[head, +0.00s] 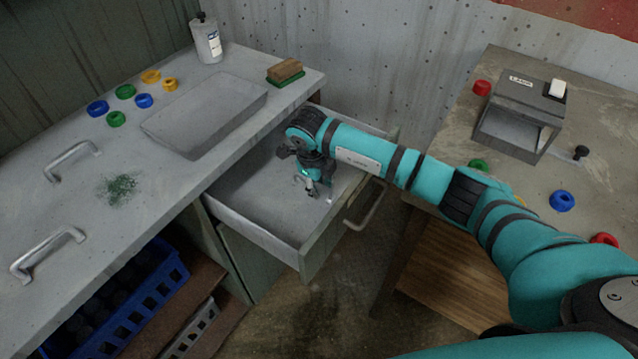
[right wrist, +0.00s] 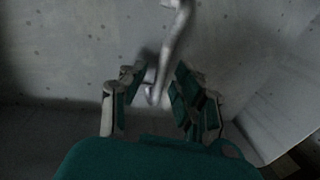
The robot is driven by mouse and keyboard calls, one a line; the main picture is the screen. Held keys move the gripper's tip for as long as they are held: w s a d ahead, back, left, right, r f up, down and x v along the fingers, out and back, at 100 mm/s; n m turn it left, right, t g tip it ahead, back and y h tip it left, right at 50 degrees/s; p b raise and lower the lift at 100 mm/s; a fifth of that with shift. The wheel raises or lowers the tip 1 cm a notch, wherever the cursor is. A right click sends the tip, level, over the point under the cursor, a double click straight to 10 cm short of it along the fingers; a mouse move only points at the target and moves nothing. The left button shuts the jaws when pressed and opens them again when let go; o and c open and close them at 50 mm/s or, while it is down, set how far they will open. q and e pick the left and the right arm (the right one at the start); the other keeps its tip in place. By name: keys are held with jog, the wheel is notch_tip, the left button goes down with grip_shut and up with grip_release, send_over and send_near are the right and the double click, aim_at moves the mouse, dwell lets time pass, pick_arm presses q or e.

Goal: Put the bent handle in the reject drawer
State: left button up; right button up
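The pulled-out drawer (head: 262,222) stands open under the left counter. My right gripper (head: 318,188) points down inside it. In the right wrist view, a grey metal handle (right wrist: 176,42) runs down from the top edge, and its end lies between the spread fingers of my right gripper (right wrist: 160,98). The fingers look open, with a gap beside the handle. In the head view the gripper mostly hides this handle. Two more metal handles, a farther one (head: 72,157) and a nearer one (head: 45,252), lie on the left counter. My left gripper is out of view.
The counter holds a shallow basin (head: 205,112), a white bottle (head: 206,42), a brush block (head: 285,72), several coloured rings and green shavings (head: 118,188). A blue crate (head: 120,310) is below. The right bench holds a grey device (head: 520,115) and more rings.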

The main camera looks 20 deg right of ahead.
aim_at(314, 200)
jog(key=shift+r, duration=0.3)
notch_tip(314, 200, up, 12)
jog(key=s+a, duration=0.1)
jog(key=shift+s+a+f, duration=0.25)
jog(key=shift+a, duration=0.15)
